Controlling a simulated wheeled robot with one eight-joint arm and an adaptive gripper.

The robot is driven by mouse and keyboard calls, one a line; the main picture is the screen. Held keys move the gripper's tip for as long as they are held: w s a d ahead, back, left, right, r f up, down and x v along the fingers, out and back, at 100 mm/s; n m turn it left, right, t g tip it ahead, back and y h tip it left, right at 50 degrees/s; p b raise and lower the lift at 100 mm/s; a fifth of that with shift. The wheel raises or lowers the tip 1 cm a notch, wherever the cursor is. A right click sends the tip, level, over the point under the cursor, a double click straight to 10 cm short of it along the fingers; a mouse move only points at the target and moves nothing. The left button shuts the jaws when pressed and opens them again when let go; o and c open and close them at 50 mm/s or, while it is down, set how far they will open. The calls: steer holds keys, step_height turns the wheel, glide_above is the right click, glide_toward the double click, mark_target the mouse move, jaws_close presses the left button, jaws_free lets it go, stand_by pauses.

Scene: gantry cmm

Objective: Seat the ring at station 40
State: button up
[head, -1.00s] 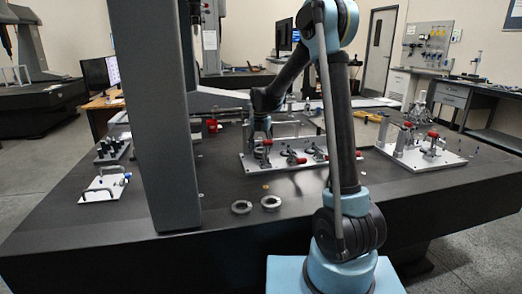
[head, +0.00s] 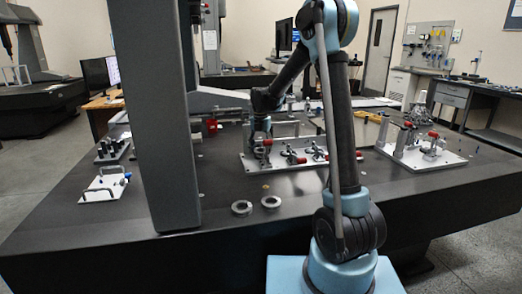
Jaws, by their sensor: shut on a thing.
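My gripper (head: 262,151) is small and far off in the head view, pointing down at the left end of a white fixture plate (head: 250,163). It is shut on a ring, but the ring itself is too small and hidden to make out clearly. I cannot tell whether the ring touches the fixture. The plate carries several stations with red-tipped clamps (head: 290,157). Station numbers cannot be read. Two other grey rings, a left one (head: 233,209) and a right one (head: 262,203), lie flat on the dark table near its front edge.
A grey gantry column (head: 164,120) stands at left. A second fixture plate (head: 447,160) lies at right. A white plate with handles (head: 103,189) and a dark block with pegs (head: 112,150) lie at left.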

steer(key=shift+f, duration=0.6)
steer(key=o, duration=1.5)
